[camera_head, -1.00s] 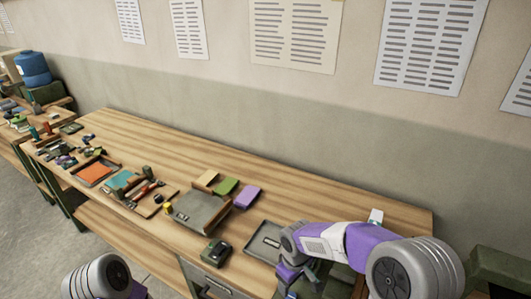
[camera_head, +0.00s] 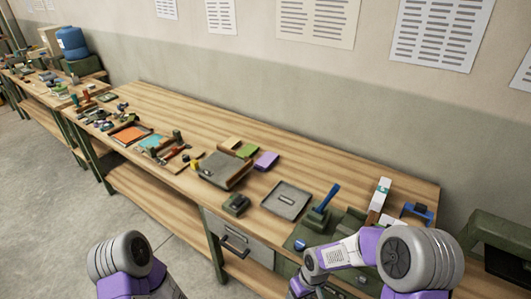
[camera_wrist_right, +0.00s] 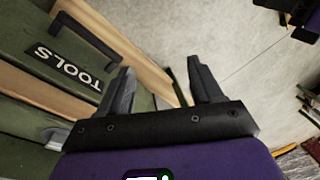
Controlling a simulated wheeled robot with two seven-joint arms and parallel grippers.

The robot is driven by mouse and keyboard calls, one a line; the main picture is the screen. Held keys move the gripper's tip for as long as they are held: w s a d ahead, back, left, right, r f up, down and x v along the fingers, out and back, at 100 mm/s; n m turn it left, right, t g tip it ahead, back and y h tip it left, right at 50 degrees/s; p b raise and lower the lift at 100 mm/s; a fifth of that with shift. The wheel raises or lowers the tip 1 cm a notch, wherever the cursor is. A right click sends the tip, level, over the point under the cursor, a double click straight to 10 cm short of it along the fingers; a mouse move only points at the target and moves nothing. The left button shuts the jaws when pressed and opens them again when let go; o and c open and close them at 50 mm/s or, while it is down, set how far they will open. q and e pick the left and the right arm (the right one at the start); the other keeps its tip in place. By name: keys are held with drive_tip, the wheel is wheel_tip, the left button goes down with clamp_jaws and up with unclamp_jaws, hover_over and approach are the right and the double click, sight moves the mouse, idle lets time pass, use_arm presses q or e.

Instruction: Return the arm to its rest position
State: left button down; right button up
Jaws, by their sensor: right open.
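My right arm (camera_head: 345,252) comes in from the lower right in the head view, bent, with its wrist low near the front edge of the workbench (camera_head: 320,165). The right gripper (camera_wrist_right: 158,82) shows in the right wrist view with its two dark fingers apart and nothing between them. It is over the floor beside a green drawer front marked TOOLS (camera_wrist_right: 68,65). Part of my left arm (camera_head: 125,265) shows at the bottom left of the head view; its gripper is out of frame.
A grey tray (camera_head: 287,201), a clipboard-like grey board (camera_head: 222,168) and a blue-handled tool (camera_head: 327,198) are on the bench. A drawer (camera_head: 238,240) with a handle is in the bench front. Open floor (camera_head: 50,190) lies at the left.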

use_arm(q)
drive_tip(key=f+b, duration=0.3)
drive_tip(key=shift+s+f, duration=0.2)
drive_tip(key=shift+s, duration=0.2)
use_arm(e)
drive_tip(key=s+f+m+t+y, duration=0.1)
drive_tip(key=s+f+m+y, duration=0.1)
drive_tip(key=s+f+m, duration=0.5)
drive_tip(key=s+f, duration=0.6)
drive_tip(key=f, duration=0.2)
drive_tip(key=shift+s+a+f+m, duration=0.15)
drive_tip(key=shift+a+f+m, duration=0.25)
